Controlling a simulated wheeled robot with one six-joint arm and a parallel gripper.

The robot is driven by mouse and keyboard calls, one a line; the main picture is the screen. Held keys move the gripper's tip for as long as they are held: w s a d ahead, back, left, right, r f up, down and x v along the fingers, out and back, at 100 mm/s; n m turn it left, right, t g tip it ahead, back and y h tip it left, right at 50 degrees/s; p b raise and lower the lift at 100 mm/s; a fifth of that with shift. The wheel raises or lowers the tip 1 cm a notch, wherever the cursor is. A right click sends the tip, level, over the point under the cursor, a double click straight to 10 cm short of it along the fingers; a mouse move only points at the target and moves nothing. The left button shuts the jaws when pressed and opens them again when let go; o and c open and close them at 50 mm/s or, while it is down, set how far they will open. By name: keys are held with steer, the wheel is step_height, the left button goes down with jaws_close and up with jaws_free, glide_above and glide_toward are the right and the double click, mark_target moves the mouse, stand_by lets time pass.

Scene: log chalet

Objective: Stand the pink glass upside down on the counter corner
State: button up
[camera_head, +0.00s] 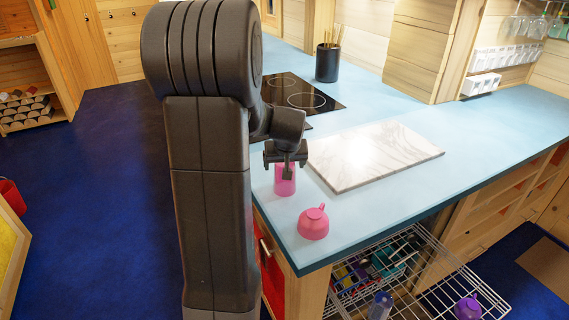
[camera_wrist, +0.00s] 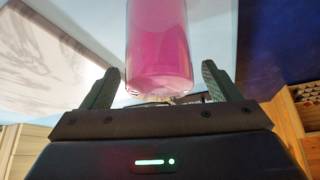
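The pink glass (camera_head: 285,186) is upright in line on the blue counter (camera_head: 283,215), near its left edge. It also shows in the wrist view (camera_wrist: 160,45), where its near end lies between my fingers. I cannot tell whether its mouth faces up or down. My gripper (camera_head: 286,165) is over the glass from above, with one finger in front of it. In the wrist view my gripper (camera_wrist: 162,85) is open, with a gap between the glass and the right finger and a narrower one at the left. The counter corner (camera_head: 300,268) is at the front.
A marble board (camera_head: 372,156) is to the right, a black hob (camera_head: 300,98) behind. An open wire rack (camera_head: 440,290) juts out below the counter's front edge.

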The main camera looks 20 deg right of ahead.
steer(key=v, duration=1.3)
steer(key=shift+s+r+b, duration=0.2)
steer(key=shift+r+b, duration=0.15)
steer(key=shift+b, duration=0.05)
steer(key=x, duration=1.4)
steer(key=shift+p, duration=0.4)
steer(key=shift+r+p, duration=0.55)
steer(key=shift+r, duration=0.05)
steer(key=shift+r+p, duration=0.5)
steer(key=shift+r, duration=0.2)
